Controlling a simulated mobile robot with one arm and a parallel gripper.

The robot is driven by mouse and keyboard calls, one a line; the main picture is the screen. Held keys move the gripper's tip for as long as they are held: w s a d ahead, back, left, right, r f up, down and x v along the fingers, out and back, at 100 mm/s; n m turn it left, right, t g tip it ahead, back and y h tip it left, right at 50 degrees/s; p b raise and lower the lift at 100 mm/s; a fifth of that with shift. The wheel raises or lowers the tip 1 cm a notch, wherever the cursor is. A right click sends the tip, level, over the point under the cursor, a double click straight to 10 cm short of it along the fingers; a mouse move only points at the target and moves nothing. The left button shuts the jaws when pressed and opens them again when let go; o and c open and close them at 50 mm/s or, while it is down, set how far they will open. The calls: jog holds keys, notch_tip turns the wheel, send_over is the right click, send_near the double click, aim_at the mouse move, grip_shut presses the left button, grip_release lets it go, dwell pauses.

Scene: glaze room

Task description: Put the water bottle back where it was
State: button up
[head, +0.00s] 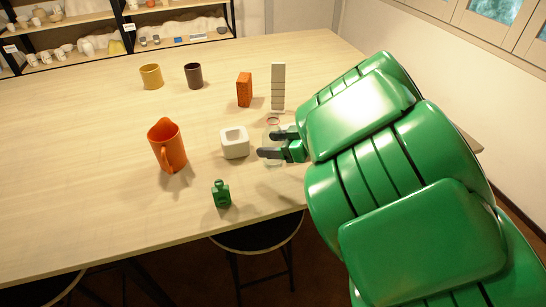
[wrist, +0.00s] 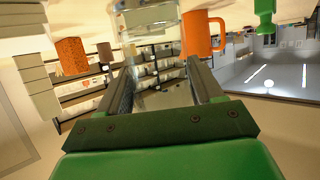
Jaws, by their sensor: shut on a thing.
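A clear, see-through bottle (head: 272,123), which looks like the water bottle, stands roughly upright at the right part of the table. My gripper (head: 271,144) comes from the right and is shut around it, one dark finger on each side. In the wrist view the clear bottle (wrist: 150,22) shows between and beyond the fingers (wrist: 161,75). Its outline is faint and the fingers hide part of it. I cannot tell whether its base touches the table.
An orange mug (head: 166,145), green bottle (head: 221,193), orange brick (head: 244,90), pale tile stack (head: 278,87), yellow cup (head: 151,76) and dark cup (head: 193,76) stand around. The left front is clear.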

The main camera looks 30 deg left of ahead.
jog(key=shift+f, duration=2)
jog(key=o, duration=1.2)
jog(key=shift+f, duration=0.15)
jog(key=shift+d+r, duration=0.15)
jog(key=shift+r, duration=0.05)
jog(key=v, duration=1.1)
jog(key=shift+d, duration=0.35)
jog(key=shift+r, duration=0.1)
